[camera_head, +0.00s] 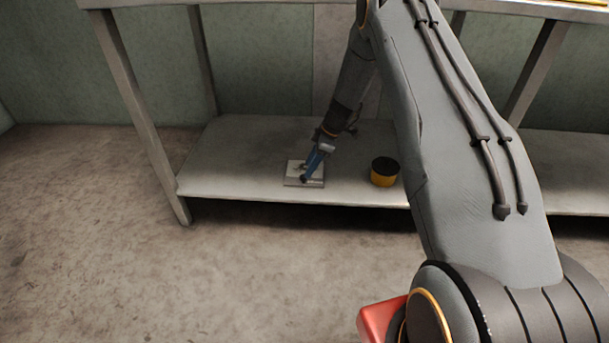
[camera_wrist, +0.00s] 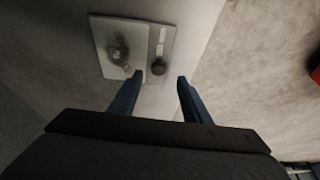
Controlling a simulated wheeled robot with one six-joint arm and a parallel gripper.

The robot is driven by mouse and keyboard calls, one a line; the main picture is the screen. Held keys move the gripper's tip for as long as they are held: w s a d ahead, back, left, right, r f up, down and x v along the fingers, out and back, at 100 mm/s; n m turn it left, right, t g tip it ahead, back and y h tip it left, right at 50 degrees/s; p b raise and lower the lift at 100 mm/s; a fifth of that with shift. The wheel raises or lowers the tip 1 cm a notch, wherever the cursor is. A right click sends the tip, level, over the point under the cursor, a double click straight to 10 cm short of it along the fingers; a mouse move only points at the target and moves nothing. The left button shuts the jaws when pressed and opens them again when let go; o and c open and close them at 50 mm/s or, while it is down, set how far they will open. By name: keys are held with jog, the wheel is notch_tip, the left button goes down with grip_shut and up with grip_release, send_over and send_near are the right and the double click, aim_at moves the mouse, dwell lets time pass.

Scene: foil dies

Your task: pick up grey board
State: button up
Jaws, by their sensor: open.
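The grey board (camera_head: 291,180) lies flat on the low shelf of the bench, near its front edge. In the wrist view the board (camera_wrist: 107,60) shows a dark smudged shape on its larger light panel, and a dark round knob and small pale labels on its narrower strip. My gripper (camera_head: 304,180) is over the board in the head view and hides part of it. In the wrist view my gripper (camera_wrist: 160,78) has its two blue fingers apart with nothing between them. The left fingertip overlaps the board's near edge in the picture. I cannot tell whether it touches.
A yellow tub with a dark top (camera_head: 384,174) stands on the shelf (camera_head: 235,150) right of the board. Bench legs (camera_head: 140,110) and the worktop above bound the space. The shelf left of the board is clear. A red thing (camera_wrist: 315,75) shows at the wrist view's right edge.

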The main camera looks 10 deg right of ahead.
jog(key=b+x, duration=0.2)
jog(key=x, duration=0.3)
jog(key=shift+w+d, duration=0.1)
jog(key=shift+c, duration=0.2)
grip_shut()
